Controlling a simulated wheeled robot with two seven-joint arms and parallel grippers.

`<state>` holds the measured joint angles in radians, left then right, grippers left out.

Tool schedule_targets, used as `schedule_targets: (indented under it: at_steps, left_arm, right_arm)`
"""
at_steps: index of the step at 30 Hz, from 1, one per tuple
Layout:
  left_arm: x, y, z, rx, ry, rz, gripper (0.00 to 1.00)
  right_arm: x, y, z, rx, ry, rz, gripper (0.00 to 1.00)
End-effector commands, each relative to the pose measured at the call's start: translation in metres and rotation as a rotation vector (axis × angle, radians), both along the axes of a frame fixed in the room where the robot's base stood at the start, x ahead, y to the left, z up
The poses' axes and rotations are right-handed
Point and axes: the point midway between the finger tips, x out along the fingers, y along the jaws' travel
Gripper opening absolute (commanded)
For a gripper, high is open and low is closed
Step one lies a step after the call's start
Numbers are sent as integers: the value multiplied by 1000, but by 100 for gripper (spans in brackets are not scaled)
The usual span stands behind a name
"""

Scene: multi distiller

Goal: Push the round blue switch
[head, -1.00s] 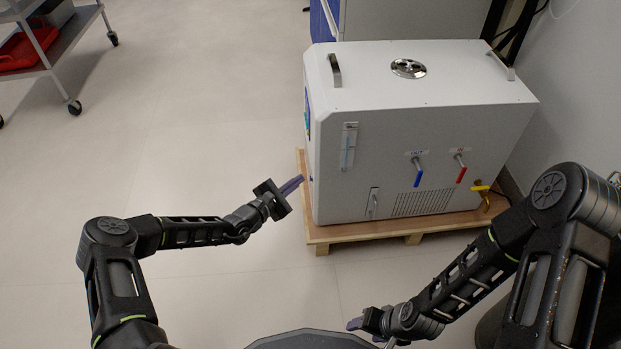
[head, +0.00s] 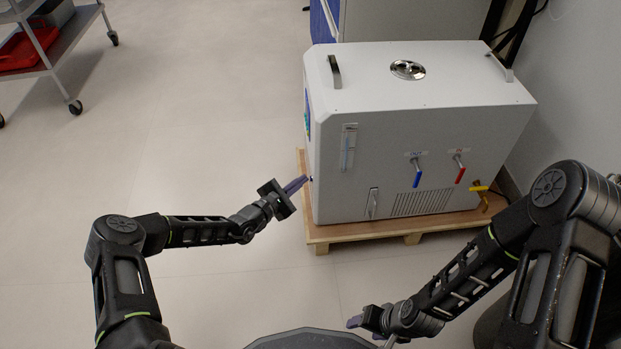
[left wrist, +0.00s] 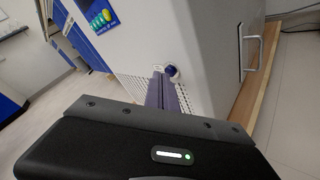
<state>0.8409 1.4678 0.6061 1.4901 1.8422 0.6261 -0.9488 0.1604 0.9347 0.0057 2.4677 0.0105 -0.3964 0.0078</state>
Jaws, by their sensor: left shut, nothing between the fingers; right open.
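The white distiller (head: 420,130) stands on a wooden pallet. The round blue switch (left wrist: 171,70) is on its left side face, seen in the left wrist view beside a small white label and a vent grid. My left gripper (head: 304,181) is shut and empty, its purple fingers pointing at that face. In the left wrist view its fingertips (left wrist: 158,78) are right by the switch; I cannot tell whether they touch it. My right gripper (head: 354,322) is open, low at the bottom of the head view, away from the distiller.
The pallet edge (head: 318,246) sticks out below the distiller. Blue (head: 417,177) and red (head: 461,173) valve handles are on its front. A cart with a red tray (head: 28,48) stands at the far left. The floor left of the distiller is clear.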

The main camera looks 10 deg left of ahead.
Motion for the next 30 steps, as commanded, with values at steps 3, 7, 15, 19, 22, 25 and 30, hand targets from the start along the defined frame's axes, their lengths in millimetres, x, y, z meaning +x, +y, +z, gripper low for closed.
schedule_targets:
  at_steps: [3,7,15,19,22,25,30]
  left_arm:
    - [0,-2,1,0,0,0,0]
    - [1,-3,1,-1,0,0,0]
    - [0,-1,1,0,-1,-1,0]
    - [-1,5,2,0,-1,-1,0]
    - [-2,9,1,1,-1,0,0]
    - [-3,10,1,0,0,0,0]
    - [-3,10,0,0,0,0,0]
  right_arm:
    - [0,0,2,0,0,0,57]
    - [0,0,3,0,0,0,57]
    - [0,0,4,0,0,0,57]
    - [0,0,7,0,0,0,57]
    - [0,0,7,0,0,0,57]
    - [0,0,7,0,0,0,57]
    - [0,0,7,0,0,0,57]
